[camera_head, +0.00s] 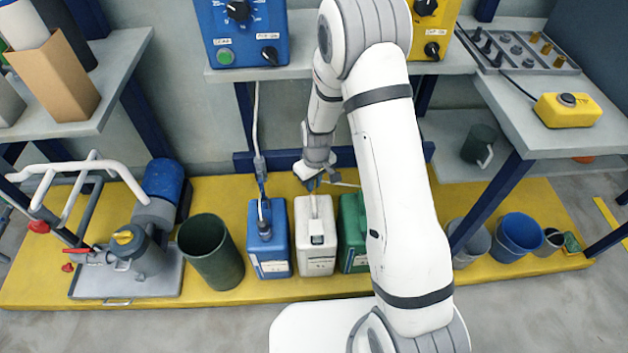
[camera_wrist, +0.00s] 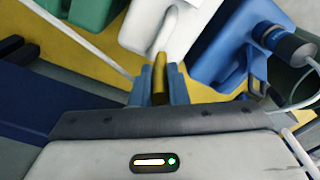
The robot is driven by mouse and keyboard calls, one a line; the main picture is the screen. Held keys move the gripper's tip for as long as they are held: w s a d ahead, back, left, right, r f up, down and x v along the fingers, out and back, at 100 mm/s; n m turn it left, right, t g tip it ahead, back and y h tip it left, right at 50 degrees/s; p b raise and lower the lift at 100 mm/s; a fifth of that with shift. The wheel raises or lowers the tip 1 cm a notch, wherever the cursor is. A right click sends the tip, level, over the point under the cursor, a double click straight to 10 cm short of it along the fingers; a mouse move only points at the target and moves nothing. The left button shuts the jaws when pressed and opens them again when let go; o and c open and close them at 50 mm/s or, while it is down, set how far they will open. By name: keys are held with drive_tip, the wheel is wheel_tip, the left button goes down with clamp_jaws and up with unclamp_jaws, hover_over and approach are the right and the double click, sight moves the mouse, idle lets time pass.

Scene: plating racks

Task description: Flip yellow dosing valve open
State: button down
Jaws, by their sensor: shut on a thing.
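My gripper (camera_head: 313,183) reaches down behind the white canister (camera_head: 316,240) in the head view. In the wrist view its blue fingers (camera_wrist: 160,88) are closed around a narrow yellow piece, which looks like the handle of the yellow dosing valve (camera_wrist: 160,70). The handle stands between the fingertips, just in front of the white canister (camera_wrist: 150,35). The rest of the valve is hidden by the fingers, so I cannot tell its position. In the head view the valve itself cannot be made out. A thin white hose (camera_head: 345,185) runs right from beside the fingers.
A blue canister (camera_head: 268,240) and a green canister (camera_head: 354,235) flank the white one closely. A dark green bucket (camera_head: 212,252) stands left, beside a pump (camera_head: 145,250). A blue control box (camera_head: 240,30) sits on the shelf above. Blue bucket (camera_head: 518,240) stands at right.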

drive_tip(key=c, duration=1.4)
unclamp_jaws()
drive_tip(key=shift+c, duration=0.2)
wheel_tip(320, 180, up, 8)
drive_tip(key=shift+s+d+f+p, duration=0.1)
drive_tip(key=shift+s+d+p, duration=0.05)
drive_tip(key=shift+p, duration=1.1)
